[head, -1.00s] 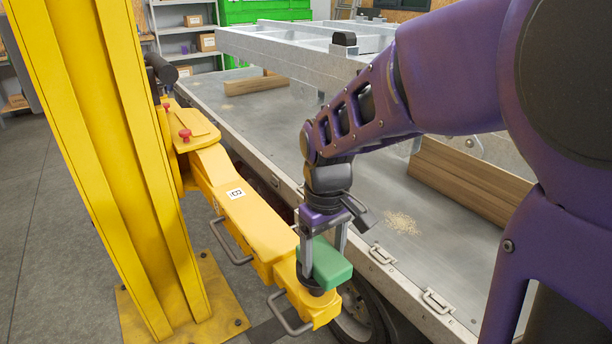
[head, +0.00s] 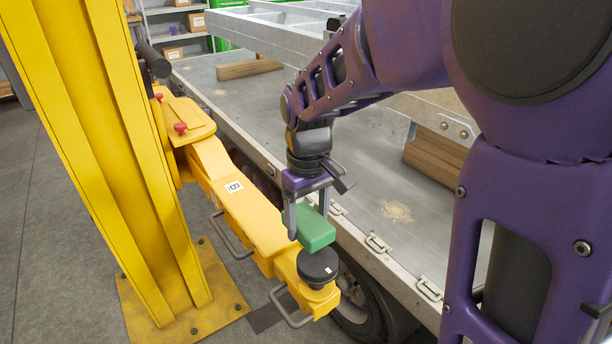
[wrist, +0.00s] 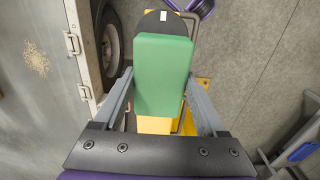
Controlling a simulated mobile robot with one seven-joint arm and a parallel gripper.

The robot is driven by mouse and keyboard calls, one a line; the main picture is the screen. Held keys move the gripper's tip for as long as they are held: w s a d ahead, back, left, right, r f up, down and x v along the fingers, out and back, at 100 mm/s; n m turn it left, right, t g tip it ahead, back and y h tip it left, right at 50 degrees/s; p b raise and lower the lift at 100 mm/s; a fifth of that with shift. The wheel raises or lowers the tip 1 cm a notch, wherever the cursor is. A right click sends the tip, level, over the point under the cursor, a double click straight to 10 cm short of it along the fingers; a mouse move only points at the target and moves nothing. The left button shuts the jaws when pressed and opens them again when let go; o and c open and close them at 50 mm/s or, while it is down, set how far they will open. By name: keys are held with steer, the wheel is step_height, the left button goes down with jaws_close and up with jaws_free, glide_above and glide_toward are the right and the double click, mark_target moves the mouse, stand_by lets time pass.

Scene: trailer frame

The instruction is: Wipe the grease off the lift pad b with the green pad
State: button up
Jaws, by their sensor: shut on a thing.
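The lift pad b is a round black pad (head: 318,264) on the end of the yellow lift arm (head: 245,217), which has a label reading B. A small white mark shows on its top; I cannot make out grease. My gripper (head: 307,222) is shut on the green pad (head: 316,232), a block between its two fingers. The green pad is apart from the black pad, above and behind it in the head view. In the wrist view the green pad (wrist: 162,75) hides part of the black pad (wrist: 150,24).
The yellow post (head: 115,150) stands at the left. The trailer bed (head: 350,185) with its side latches runs along the right, with a wheel (head: 358,305) below. A wooden beam (head: 435,165) and sawdust (head: 396,210) lie on the bed.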

steer(key=shift+r+p, duration=1.2)
steer(key=shift+r, duration=0.5)
steer(key=shift+s, duration=0.1)
